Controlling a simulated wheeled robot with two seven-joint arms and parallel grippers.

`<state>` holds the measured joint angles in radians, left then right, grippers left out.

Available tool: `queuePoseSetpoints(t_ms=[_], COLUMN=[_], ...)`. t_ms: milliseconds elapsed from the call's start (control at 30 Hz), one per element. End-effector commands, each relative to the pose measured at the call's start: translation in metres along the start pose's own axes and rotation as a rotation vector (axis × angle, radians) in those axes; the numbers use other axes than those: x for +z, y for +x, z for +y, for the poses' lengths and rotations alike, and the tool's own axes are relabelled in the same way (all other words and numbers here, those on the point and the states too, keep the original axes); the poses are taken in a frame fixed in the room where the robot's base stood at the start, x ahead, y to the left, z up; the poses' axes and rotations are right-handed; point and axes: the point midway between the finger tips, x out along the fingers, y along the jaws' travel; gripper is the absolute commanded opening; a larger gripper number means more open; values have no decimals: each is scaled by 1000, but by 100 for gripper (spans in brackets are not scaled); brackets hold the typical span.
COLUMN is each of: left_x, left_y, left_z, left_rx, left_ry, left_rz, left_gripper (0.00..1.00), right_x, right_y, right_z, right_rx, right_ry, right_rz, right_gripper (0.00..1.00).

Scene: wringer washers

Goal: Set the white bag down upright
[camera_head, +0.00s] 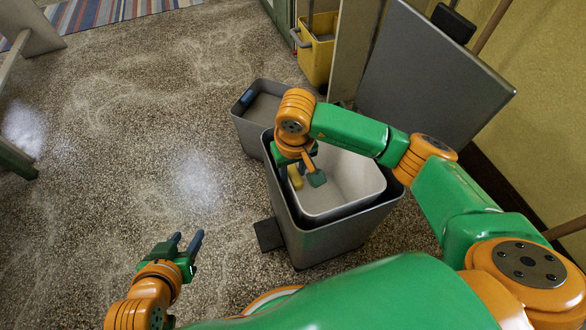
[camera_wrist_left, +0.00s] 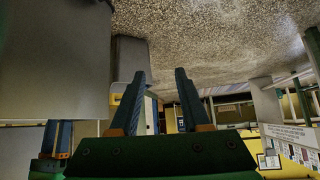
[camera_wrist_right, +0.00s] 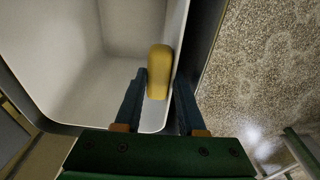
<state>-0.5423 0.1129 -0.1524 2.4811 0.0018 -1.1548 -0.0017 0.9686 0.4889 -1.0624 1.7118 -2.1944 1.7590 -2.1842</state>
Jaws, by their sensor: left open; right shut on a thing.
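The white bag (camera_head: 345,182) looks like a pale, stiff, open-topped liner with rounded corners, standing about upright inside a grey bin (camera_head: 330,238). It shows empty in the right wrist view (camera_wrist_right: 85,75). A yellow grip (camera_wrist_right: 159,72) sits at its rim, and in the head view at the bag's left side (camera_head: 296,177). My right gripper (camera_wrist_right: 161,82) is shut on this yellow grip, one finger on the bag's inner side, the other outside. The bag's base is hidden by the bin. My left gripper (camera_head: 188,238) is open and empty above the floor, left of the bin.
The grey bin's large lid (camera_head: 430,70) stands open behind it. A smaller grey bin (camera_head: 258,105) stands just to its left and a yellow bucket (camera_head: 316,58) farther back. A pedal (camera_head: 268,235) sticks out at the bin's left foot. The speckled floor (camera_head: 130,130) at left is clear.

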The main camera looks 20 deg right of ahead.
Motion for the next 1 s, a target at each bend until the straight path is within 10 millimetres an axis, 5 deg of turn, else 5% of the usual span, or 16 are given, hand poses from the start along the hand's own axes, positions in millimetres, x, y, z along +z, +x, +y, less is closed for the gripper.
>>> queuePoseSetpoints(t_ms=[200,233,267,667,1000], left_x=[-6,-6,-6,2,72], left_y=[1,1,1,-1,-23], left_z=[0,0,0,0,-4], left_rx=[1,1,1,0,-5], left_ry=[1,1,1,0,-18], left_rz=[31,32,32,-14,-371], left_gripper=[47,47,47,47,47], right_x=[0,0,0,0,-1], right_y=[1,1,1,-1,-33], right_z=[0,0,0,0,0], right_rx=[0,0,0,0,0], right_ry=[0,0,0,0,0], right_rz=[0,0,0,0,3], right_gripper=[0,47,52,52,52])
